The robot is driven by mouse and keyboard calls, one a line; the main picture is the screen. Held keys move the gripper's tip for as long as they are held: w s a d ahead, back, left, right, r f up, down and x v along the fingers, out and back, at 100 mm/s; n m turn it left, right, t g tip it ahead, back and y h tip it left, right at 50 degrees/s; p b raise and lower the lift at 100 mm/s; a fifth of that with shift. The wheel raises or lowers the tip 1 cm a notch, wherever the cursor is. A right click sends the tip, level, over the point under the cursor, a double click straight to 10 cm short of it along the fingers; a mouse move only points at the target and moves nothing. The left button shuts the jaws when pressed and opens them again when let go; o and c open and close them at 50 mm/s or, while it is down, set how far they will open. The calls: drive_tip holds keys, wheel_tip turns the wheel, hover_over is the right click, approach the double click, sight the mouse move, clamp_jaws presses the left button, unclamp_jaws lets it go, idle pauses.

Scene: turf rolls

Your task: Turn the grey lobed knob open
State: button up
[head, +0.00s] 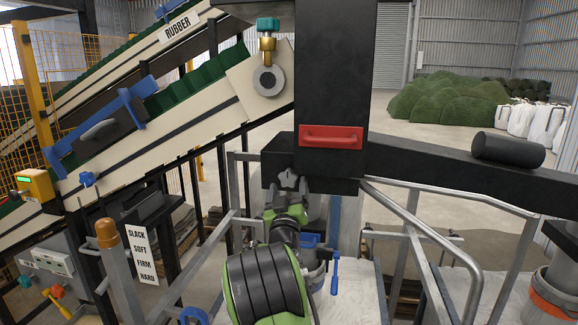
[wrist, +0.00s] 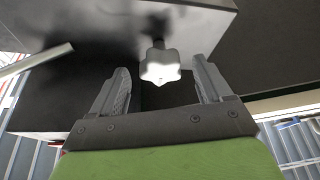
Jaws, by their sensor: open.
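The grey lobed knob (head: 288,179) sits on the dark box under the black column in the head view. In the wrist view the knob (wrist: 160,66) looks pale, with rounded lobes and a short dark stem against a dark face. My gripper (wrist: 161,74) is open, with one finger left and one right of the knob. Gaps show on both sides, and neither finger visibly touches it. In the head view my gripper (head: 287,205) is just below the knob, its fingers small and partly hidden by my green and black arm.
A red handle (head: 331,136) is on the black column above the knob. A black beam (head: 440,175) runs right, bearing a dark cylinder (head: 508,150). A blue-handled lever (head: 335,275) hangs right of my arm. Grey rails (head: 410,240) flank it.

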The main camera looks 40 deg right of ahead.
sight(289, 184)
drive_tip(key=p+x, duration=0.1)
drive_tip(key=x, duration=0.2)
drive_tip(key=shift+w+d+r, duration=0.15)
drive_tip(key=shift+w+d, duration=0.05)
drive_tip(key=c, duration=1)
drive_tip(key=shift+o, duration=0.2)
